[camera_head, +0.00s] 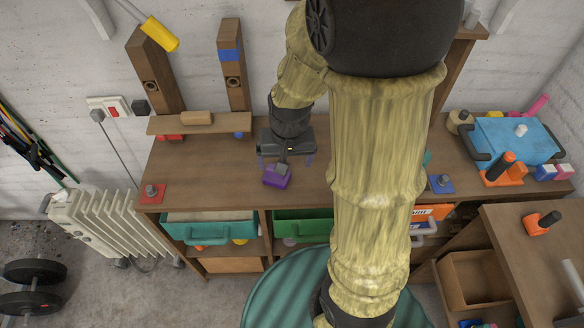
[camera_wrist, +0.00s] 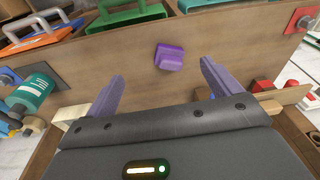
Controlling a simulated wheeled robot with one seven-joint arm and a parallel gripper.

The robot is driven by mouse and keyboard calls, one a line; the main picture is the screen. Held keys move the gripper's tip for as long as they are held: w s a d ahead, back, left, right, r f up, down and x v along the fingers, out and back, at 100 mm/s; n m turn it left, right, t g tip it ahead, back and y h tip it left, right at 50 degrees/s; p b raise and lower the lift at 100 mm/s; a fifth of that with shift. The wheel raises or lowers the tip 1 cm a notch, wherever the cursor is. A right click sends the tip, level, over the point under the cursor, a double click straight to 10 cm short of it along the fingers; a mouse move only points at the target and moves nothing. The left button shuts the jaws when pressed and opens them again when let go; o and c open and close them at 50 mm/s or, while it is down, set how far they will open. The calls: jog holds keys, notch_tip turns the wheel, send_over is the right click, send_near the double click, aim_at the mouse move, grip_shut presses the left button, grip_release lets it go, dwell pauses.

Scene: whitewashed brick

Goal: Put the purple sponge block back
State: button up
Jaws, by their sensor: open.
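The purple sponge block (camera_head: 275,180) lies on the wooden bench top, near its front edge. It also shows in the wrist view (camera_wrist: 168,57), ahead of the fingertips and roughly between their lines. My gripper (camera_head: 285,163) hangs over the bench just behind the block in the head view. Its two purple fingers are spread wide in the wrist view (camera_wrist: 161,71), with nothing between them. The block appears apart from both fingers. Part of the block's upper side is hidden by a small grey part in the head view.
A red plate with a knob (camera_head: 151,194) sits at the bench's left end, and a blue one (camera_head: 441,184) to the right. Teal (camera_head: 210,232) and green (camera_head: 303,228) drawers are below. A raised wooden shelf (camera_head: 200,124) stands behind. Bare bench top lies left of the block.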

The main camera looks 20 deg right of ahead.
jog(key=s+n, duration=0.1)
jog(key=s+r+n, duration=0.1)
jog(key=s, duration=0.1)
jog(key=s+r+t, duration=0.1)
jog(key=s, duration=0.1)
jog(key=shift+n, duration=0.4)
jog(key=shift+c, duration=0.4)
